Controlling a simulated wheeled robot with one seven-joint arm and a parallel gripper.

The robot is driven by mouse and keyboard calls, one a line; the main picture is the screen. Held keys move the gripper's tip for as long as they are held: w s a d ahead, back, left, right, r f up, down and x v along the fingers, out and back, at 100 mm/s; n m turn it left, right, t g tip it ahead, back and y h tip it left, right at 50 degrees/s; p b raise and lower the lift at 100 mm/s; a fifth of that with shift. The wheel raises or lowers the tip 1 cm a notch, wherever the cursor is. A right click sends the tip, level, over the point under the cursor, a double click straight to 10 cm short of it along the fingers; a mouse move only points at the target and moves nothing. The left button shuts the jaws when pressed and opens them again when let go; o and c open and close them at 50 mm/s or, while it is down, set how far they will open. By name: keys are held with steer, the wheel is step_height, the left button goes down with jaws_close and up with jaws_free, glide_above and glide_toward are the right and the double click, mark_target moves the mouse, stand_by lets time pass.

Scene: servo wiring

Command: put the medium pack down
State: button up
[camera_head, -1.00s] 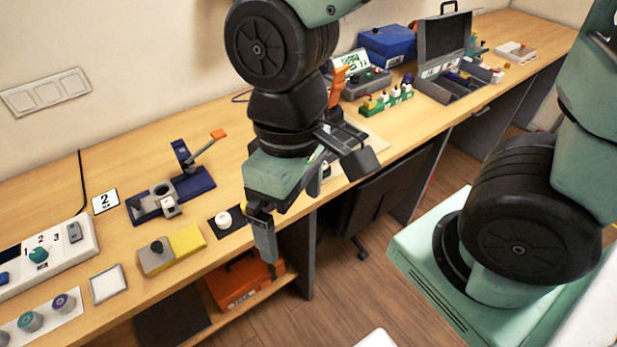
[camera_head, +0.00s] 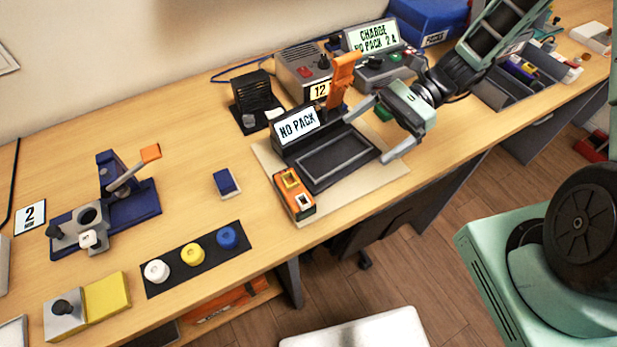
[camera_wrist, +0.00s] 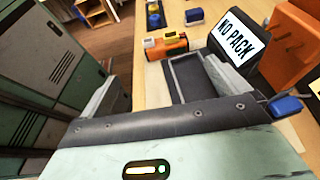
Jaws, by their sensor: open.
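My gripper (camera_head: 382,128) is open, its fingers spread beside the right end of a dark tester with a "NO PACK" display (camera_head: 298,124). Nothing shows between the fingers. In the wrist view the tester's screen (camera_wrist: 236,39) and its dark flat bed (camera_wrist: 188,78) lie just beyond the gripper. No pack is marked as the medium one. A small blue block with a pale edge (camera_head: 227,183) lies on the table left of the tester; I cannot tell whether it is a pack.
An orange upright lever (camera_head: 343,76) stands behind the tester. A charger (camera_head: 375,70) reads "CHARGE NO PACK". A black strip (camera_head: 172,268) holds white, yellow and blue knobs. A blue clamp fixture (camera_head: 135,205) stands left. Table between clamp and tester is mostly clear.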

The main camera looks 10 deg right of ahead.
steer(key=p, duration=0.3)
glide_toward(303, 189)
steer(key=a, duration=0.1)
steer(key=s+a, duration=0.1)
steer(key=a, duration=0.2)
steer(key=shift+s+r, duration=0.25)
steer(key=shift+r, duration=0.05)
steer(key=p+x, duration=0.2)
steer(key=x, duration=0.2)
steer(key=shift+a, duration=0.4)
steer(key=shift+s+a+f, duration=0.1)
steer(key=shift+a+f, duration=0.15)
steer(key=shift+a, duration=0.05)
steer(key=c, duration=1.4)
